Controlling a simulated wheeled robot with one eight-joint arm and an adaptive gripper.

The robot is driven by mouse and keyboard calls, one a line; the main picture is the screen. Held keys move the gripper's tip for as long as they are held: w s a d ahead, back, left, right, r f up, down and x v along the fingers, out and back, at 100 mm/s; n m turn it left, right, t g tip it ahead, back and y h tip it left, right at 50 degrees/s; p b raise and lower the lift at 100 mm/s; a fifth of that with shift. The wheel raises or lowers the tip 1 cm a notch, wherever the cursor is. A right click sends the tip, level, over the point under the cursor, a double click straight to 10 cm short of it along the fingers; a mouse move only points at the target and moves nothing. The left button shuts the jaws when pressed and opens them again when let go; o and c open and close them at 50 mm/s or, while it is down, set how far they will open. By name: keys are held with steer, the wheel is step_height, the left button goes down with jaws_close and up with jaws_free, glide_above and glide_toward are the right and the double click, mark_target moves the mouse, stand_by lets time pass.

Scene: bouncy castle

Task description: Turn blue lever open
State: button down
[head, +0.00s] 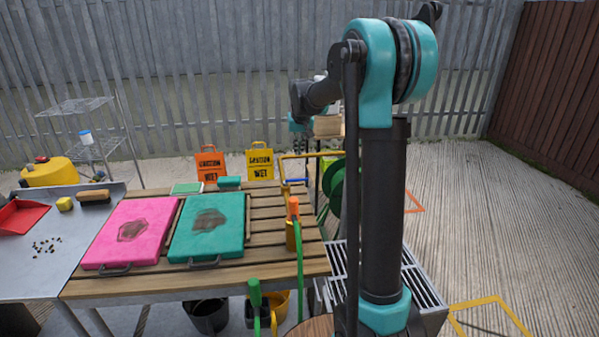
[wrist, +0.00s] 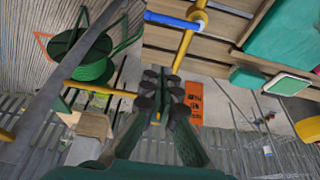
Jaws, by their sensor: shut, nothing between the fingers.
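The blue lever (wrist: 172,20) is a thin blue bar attached to a yellow pipe (wrist: 184,52) in the wrist view, at the top, beside the wooden slatted table. In the head view the blue lever (head: 296,181) shows as a small strip at the table's far right corner, under the yellow pipe (head: 312,155). My gripper (wrist: 161,84) is shut and empty. Its fingertips appear below the lever in the wrist view, apart from it, and overlap part of the pipe. In the head view my gripper (head: 301,145) is small and partly dark against the background, near the pipe.
A green hose reel (head: 333,187) stands right of the pipe, partly behind my arm. The slatted table (head: 272,245) holds a pink case (head: 130,232) and a teal case (head: 207,228). An orange-tipped hose nozzle (head: 293,208) stands at its right edge. Orange and yellow caution signs stand behind.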

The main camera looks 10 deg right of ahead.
mark_target(296, 180)
step_height(296, 180, down, 10)
stand_by(0.8)
